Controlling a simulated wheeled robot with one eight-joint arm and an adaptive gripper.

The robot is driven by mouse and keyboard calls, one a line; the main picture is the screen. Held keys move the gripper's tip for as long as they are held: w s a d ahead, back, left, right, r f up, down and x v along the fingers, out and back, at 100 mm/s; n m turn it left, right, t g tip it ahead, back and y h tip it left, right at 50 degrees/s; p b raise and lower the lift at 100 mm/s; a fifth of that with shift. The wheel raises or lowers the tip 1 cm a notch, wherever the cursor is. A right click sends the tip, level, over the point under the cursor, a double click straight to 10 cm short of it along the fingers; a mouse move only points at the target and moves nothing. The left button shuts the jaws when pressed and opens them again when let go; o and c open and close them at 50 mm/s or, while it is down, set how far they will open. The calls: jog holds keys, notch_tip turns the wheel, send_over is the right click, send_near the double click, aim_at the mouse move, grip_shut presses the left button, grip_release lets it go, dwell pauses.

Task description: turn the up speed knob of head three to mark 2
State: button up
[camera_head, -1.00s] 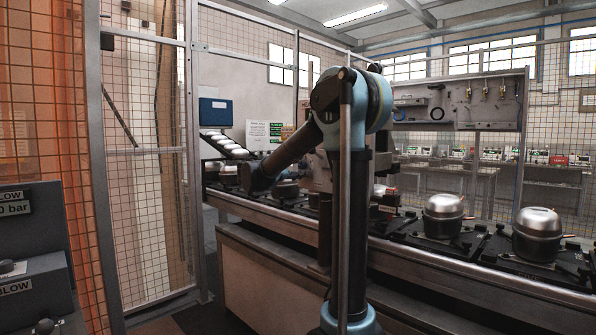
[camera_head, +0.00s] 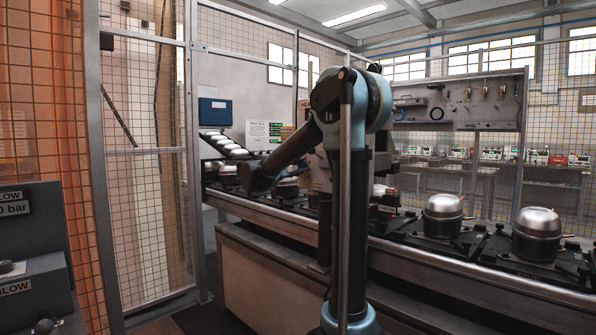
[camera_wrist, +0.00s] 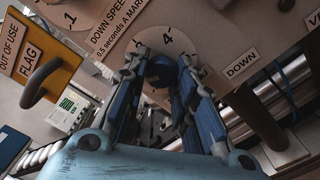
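In the wrist view, a dark round knob (camera_wrist: 161,70) sits on a pale round dial (camera_wrist: 166,40) with a "4" showing above it. A "DOWN SPEED" label (camera_wrist: 115,27), with "0.5 seconds a mark", is on the panel up and left of this dial. The two blue and grey fingers of my gripper (camera_wrist: 161,78) stand on either side of the knob, close against it. Whether both fingers press on it I cannot tell. The fingers cover much of the dial, including the marks at its sides. No full "up speed" or head label is readable. In the head view, my arm hides the gripper.
In the wrist view, a yellow "out of use flag" plate (camera_wrist: 65,60) with a dark hook is at left, and a "DOWN" label (camera_wrist: 240,66) with a dark post is at right. In the head view, several silver-topped compressors (camera_head: 538,235) stand along the conveyor (camera_head: 480,272).

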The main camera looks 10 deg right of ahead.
jog(key=o, duration=0.4)
jog(key=v, duration=1.1)
jog(key=shift+s+a+f, duration=0.1)
jog(key=shift+s+a, duration=0.05)
jog(key=shift+a, duration=0.25)
jog(key=s+d+f+m+g+y, duration=0.6)
jog(key=s+d+f, duration=1)
jog(key=s+f, duration=0.25)
jog(key=s+a+f+m+y, duration=0.2)
jog(key=s+f+y, duration=0.1)
jog(key=s+f, duration=0.3)
jog(key=s+a+f+m+g+y, duration=0.1)
jog(key=s+a+f+m+y, duration=0.1)
jog(key=s+f, duration=0.3)
jog(key=s+a+f+m+g+y, duration=0.1)
jog(key=s+a+f+m+y, duration=0.1)
jog(key=s+f, duration=0.4)
jog(key=shift+s+a+f+m+y, duration=0.1)
jog(key=shift+s+f+m+y, duration=0.15)
jog(key=shift+s+y, duration=0.2)
jog(key=shift+s+f+m+y, duration=0.15)
jog(key=shift+s+m+y, duration=0.15)
jog(key=shift+s, duration=0.25)
